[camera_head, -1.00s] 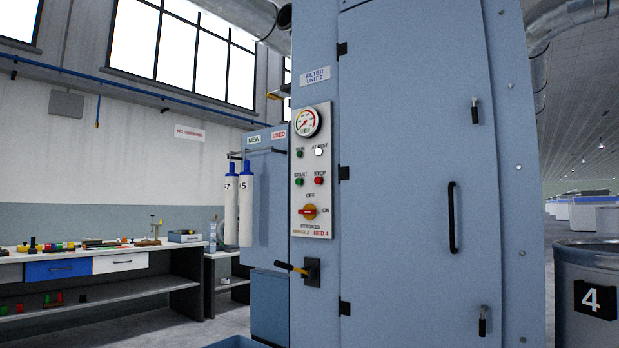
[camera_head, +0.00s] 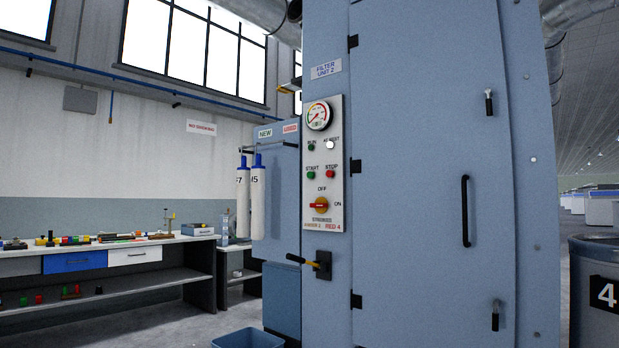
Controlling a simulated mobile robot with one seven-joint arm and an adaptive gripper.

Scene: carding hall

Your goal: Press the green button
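The green button (camera_head: 311,175) sits under the START label on a pale control panel (camera_head: 337,190) on the front of the blue filter cabinet. A red button (camera_head: 330,174) under STOP is just to its right. Above them are a dark green RUN lamp (camera_head: 311,147) and a lit white AT REST lamp (camera_head: 330,145). A red and yellow rotary switch (camera_head: 320,205) is below, and a round gauge (camera_head: 319,115) is at the top. My gripper is not in view.
A blue bin (camera_head: 247,338) stands on the floor in front. A cluttered workbench (camera_head: 200,242) is at the left; a drum marked 4 (camera_head: 596,262) is at the right. Floor between bench and bin is clear.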

